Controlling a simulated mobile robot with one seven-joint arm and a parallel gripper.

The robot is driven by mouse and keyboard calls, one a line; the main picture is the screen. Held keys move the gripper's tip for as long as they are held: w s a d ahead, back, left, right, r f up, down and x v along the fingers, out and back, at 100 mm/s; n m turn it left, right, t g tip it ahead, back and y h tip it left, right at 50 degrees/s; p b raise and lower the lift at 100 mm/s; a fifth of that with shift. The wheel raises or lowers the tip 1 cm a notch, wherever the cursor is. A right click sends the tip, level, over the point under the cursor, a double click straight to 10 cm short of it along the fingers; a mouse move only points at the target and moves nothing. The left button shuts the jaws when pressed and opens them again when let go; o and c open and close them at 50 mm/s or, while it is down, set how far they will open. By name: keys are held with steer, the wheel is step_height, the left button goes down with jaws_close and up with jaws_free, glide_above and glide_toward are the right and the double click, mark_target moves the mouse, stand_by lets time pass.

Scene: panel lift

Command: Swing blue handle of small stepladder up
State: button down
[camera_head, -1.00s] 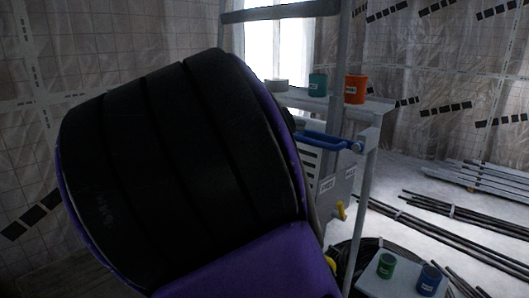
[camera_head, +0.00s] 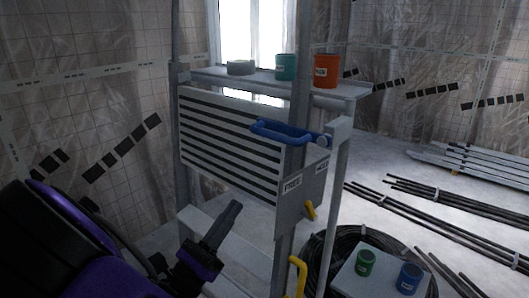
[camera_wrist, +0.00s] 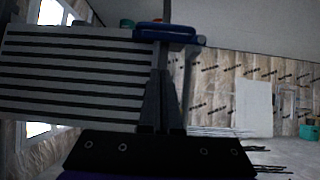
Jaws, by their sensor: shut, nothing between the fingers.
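The blue handle (camera_head: 288,132) is a bar lying roughly level, slanting slightly down to the right, at the upper right of a grey slatted panel (camera_head: 215,115) on the grey stepladder frame (camera_head: 337,150). My gripper (camera_head: 234,208) is below and left of the handle, in front of the panel's lower part, its fingers together and empty. In the wrist view, the handle (camera_wrist: 166,33) shows above and beyond my fingertips (camera_wrist: 162,74), with the slatted panel (camera_wrist: 70,75) to the left. My gripper appears apart from the handle.
A yellow hook (camera_head: 310,210) sits low on the panel. Right, a small platform (camera_head: 375,285) holds a green can (camera_head: 366,262) and a blue can (camera_head: 408,278); rods (camera_head: 420,215) lie beyond.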

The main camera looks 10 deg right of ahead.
glide_toward(288, 132)
steer(key=w+f, duration=0.2)
steer(key=r, duration=0.4)
steer(key=shift+w+d+r, duration=0.2)
steer(key=shift+w+r, duration=0.05)
steer(key=shift+w, duration=0.05)
steer(key=shift+w+r+m, duration=0.1)
steer(key=shift+w+m, duration=0.05)
steer(key=shift+m, duration=0.25)
steer(key=shift+r+g+h, duration=0.1)
steer(key=shift+g+h, duration=0.2)
steer(key=shift+g, duration=0.1)
